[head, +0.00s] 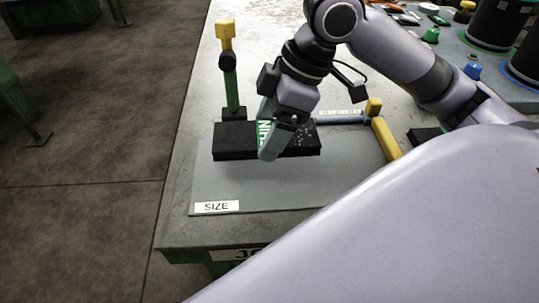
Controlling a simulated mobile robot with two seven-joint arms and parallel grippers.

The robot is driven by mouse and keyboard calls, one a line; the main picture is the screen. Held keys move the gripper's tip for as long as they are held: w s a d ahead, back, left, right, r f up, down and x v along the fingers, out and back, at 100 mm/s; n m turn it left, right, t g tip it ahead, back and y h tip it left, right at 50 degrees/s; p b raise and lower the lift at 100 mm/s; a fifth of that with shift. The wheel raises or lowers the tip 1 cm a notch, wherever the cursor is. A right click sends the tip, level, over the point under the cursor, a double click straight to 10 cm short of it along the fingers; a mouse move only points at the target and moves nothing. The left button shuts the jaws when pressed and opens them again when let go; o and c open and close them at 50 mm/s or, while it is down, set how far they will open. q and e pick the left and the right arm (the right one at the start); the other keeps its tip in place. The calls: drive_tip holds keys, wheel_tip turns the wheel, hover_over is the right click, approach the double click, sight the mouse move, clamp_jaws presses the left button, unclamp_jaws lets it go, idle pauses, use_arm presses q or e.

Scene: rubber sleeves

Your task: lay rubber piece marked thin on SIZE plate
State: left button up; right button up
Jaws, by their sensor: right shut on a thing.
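The black rubber piece (234,143) is a flat block lying crosswise over the back part of the grey SIZE plate (285,188). A green label with white letters, partly covered, reads like THIN. My right gripper (272,143) reaches down from the upper right and is shut on the rubber piece near its middle. The piece looks level; I cannot tell whether it touches the plate or hangs just above it. A white SIZE tag (216,207) marks the plate's front left corner. My left gripper is not in view.
A green post with a yellow top (226,70) stands behind the plate's left side. A blue bar (340,117) and a yellow bar (385,137) lie at the back right. Dark cylinders (497,22) and small coloured parts stand farther back. The plate's front is bare.

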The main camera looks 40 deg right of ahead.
wheel_tip(320, 180, down, 5)
drive_tip(key=shift+r+b, duration=0.1)
drive_tip(key=shift+b, duration=0.7)
drive_tip(key=shift+f, duration=0.3)
drive_tip(key=o, duration=1.2)
drive_tip(key=shift+c, duration=0.2)
